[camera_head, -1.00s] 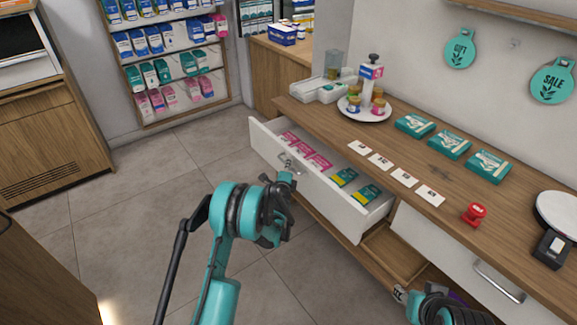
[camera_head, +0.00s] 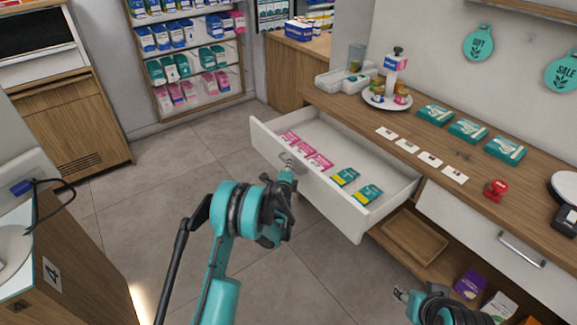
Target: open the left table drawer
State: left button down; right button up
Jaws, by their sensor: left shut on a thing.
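The left table drawer (camera_head: 345,213) is white and stands pulled well out from under the wooden counter (camera_head: 470,195). Inside it lie several pink boxes (camera_head: 305,150) and two green-and-yellow boxes (camera_head: 368,194). My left gripper (camera_head: 288,170) is at the drawer's front panel, shut on its handle (camera_head: 292,160), which is partly hidden by the gripper. My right gripper (camera_head: 402,294) is low at the bottom right, apart from the drawers; its fingers are too small to tell open from shut.
The right drawer with a metal handle (camera_head: 521,250) is closed. Below is a shelf with a wooden tray (camera_head: 415,238) and a purple box (camera_head: 470,283). On the counter are white cards, green boxes, a red stamp (camera_head: 496,190) and a round plate (camera_head: 387,101). Floor left of the drawer is clear.

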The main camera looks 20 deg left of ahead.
pick_arm(q)
jog(key=c, duration=1.9)
grip_release()
jog(key=shift+s, duration=0.1)
jog(key=s, duration=0.4)
jog(key=s+d+r, duration=0.1)
jog(key=s, duration=0.2)
jog(key=shift+s, duration=0.1)
